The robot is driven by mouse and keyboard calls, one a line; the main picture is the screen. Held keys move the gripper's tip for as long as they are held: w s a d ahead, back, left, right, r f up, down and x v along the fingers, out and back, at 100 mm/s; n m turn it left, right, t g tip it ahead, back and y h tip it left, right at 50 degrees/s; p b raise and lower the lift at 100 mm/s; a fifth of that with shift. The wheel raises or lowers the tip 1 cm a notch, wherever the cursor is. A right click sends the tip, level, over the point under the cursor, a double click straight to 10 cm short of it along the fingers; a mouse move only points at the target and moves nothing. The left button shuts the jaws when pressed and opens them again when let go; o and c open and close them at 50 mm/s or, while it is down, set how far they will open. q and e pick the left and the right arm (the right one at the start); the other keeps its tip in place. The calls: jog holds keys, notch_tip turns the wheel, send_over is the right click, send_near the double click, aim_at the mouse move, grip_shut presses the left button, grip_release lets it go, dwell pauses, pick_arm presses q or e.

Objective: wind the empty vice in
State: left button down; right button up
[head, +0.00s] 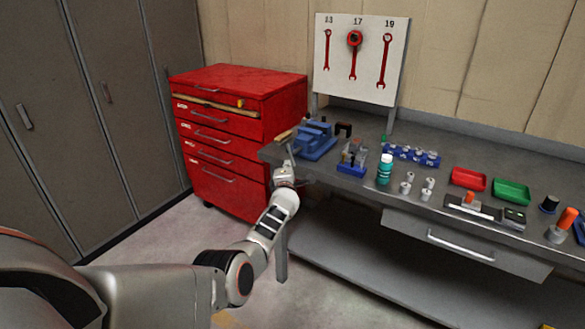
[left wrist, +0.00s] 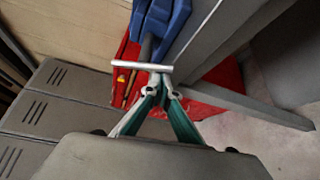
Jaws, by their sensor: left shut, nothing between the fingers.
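The blue vice (head: 316,141) stands on the left end of the grey bench. In the left wrist view the blue vice (left wrist: 166,22) shows at the top, with its dark screw pointing towards me and a silver crossbar handle (left wrist: 142,66) lying across the screw's end. My left gripper (head: 284,160) is at the bench's left end, just off the vice's handle side. In the left wrist view its fingertips (left wrist: 160,82) are shut and empty, close against the handle's middle; I cannot tell whether they touch it. The gap between the vice jaws is not clear. My right gripper is out of view.
A red drawer cabinet (head: 240,100) stands left of the bench (head: 340,181), close to my left gripper. A spanner board (head: 360,60) rises behind. A blue holder (head: 352,158), a teal bottle (head: 384,170) and a red tray (head: 468,179) stand to the vice's right.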

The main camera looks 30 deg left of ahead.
pick_arm(q)
jog(key=shift+d+r+p, duration=0.35)
jog(key=shift+d+p, duration=0.05)
jog(key=shift+d, duration=0.4)
jog(key=shift+w+d+r, duration=0.1)
jog(key=shift+d+r, duration=0.05)
jog(key=shift+d, duration=0.05)
dwell(0.4)
